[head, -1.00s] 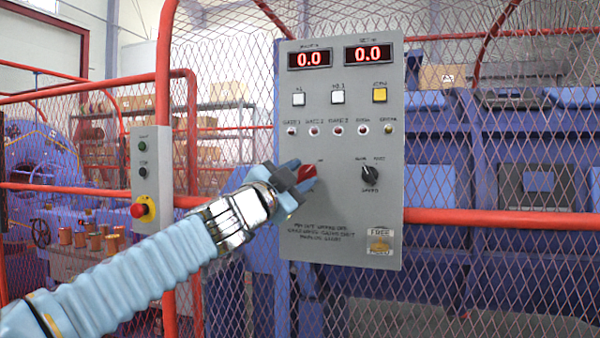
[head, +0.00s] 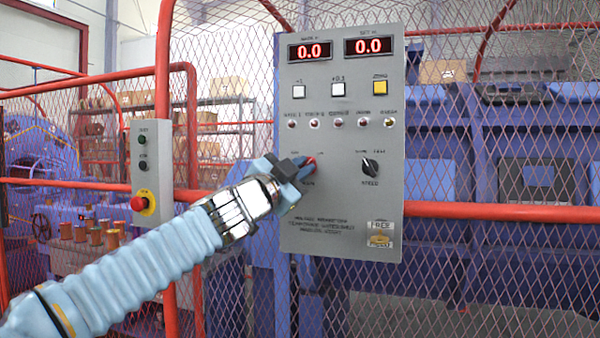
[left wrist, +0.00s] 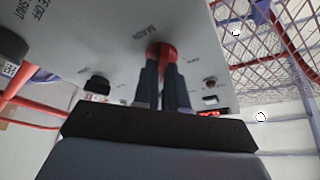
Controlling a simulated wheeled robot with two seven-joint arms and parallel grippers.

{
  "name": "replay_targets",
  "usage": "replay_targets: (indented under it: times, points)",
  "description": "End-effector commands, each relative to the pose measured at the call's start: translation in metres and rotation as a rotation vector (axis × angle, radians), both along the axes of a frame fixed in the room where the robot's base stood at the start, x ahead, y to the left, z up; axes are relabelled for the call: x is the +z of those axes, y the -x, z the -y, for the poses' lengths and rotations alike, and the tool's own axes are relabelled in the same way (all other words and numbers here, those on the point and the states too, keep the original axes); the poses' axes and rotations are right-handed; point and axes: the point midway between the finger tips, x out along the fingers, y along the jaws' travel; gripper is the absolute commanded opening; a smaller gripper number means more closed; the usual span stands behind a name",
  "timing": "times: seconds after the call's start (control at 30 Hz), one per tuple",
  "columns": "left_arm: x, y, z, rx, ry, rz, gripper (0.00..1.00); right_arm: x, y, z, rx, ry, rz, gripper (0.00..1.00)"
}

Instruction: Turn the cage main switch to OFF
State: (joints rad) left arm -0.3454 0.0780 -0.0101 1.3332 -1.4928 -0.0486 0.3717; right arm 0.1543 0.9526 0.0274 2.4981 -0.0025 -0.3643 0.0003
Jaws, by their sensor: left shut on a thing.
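The grey control panel (head: 340,215) carries the red main switch knob (head: 311,160), with a MAIN label below it. Small position labels stand above the knob to its left and right. My left gripper (head: 302,166) comes from the lower left and is shut on the knob, hiding most of it. In the left wrist view the two fingers (left wrist: 162,82) are closed around the red knob (left wrist: 163,50), near MAIN and OFF lettering. How far the knob is turned is hard to tell. My right gripper is not in view.
The black speed knob (head: 370,167) sits right of the switch. Lamps, buttons and two red displays reading 0.0 are above. A small box with a red emergency button (head: 139,203) hangs at the left. Red rails (head: 480,211) and wire mesh surround the panel.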

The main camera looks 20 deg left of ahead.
Motion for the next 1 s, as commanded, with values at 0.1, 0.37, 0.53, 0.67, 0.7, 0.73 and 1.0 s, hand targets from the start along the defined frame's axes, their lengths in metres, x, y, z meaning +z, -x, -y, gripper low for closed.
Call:
replay_targets:
  times: [0.1, 0.37, 0.53, 0.67, 0.7, 0.73, 1.0]
  points:
    - [-0.004, 0.0, 0.001, -0.001, 0.052, 0.001, 0.0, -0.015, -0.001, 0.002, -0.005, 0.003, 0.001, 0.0]
    - [-0.01, 0.0, 0.001, -0.001, 0.248, -0.002, 0.0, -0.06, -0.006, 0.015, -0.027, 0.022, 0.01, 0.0]
    - [-0.011, 0.0, 0.003, -0.004, 0.409, -0.009, 0.0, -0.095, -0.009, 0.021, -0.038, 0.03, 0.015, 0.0]
    - [-0.01, 0.0, 0.004, -0.004, 0.533, -0.016, 0.0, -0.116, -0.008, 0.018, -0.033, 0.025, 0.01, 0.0]
    - [-0.009, 0.0, 0.004, -0.003, 0.571, -0.018, 0.0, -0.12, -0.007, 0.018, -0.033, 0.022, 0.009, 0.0]
    - [-0.008, 0.0, 0.004, -0.004, 0.598, -0.018, 0.0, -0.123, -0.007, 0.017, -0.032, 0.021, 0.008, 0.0]
    - [-0.004, -0.001, 0.005, -0.001, 0.853, -0.03, 0.0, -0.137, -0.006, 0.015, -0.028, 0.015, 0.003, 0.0]
